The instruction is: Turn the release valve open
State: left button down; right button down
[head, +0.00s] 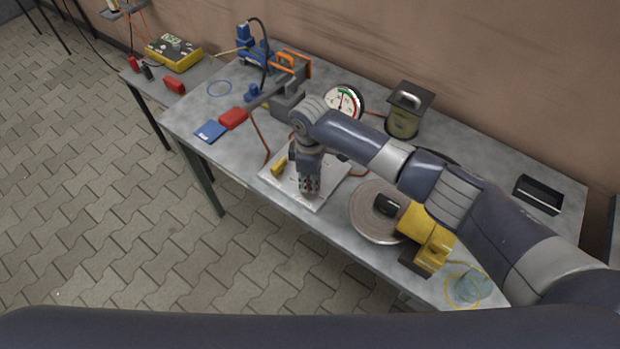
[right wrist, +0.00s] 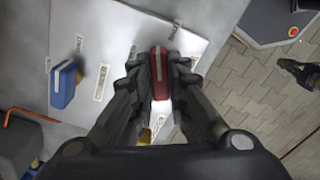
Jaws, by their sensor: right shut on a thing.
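A white valve panel (head: 324,195) lies on the grey workbench; it also shows in the right wrist view (right wrist: 105,30). My right gripper (head: 309,187) points down over its front part. In the right wrist view my right gripper (right wrist: 159,82) is shut on a red valve handle (right wrist: 159,64), one finger on each side. A blue handle (right wrist: 64,85) stands to the left, apart from the fingers. A yellow handle (head: 279,166) sits at the panel's left; the fingers mostly hide it in the wrist view. The labels are too small to read. A dark gripper shape, seemingly my left gripper (right wrist: 299,73), shows at the right edge.
A round gauge (head: 343,102) stands behind the panel, beside a lidded canister (head: 404,112). A disc (head: 372,222) and a yellow tool (head: 424,232) lie right of the panel. Red (head: 233,118) and blue (head: 210,131) blocks lie left. The bench's front left is clear.

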jog(key=n, duration=1.2)
jog(key=shift+n+b, duration=0.3)
dwell(0.4)
jog(key=c, duration=1.6)
grip_release()
jog(key=shift+o, duration=0.2)
notch_tip(320, 180, up, 12)
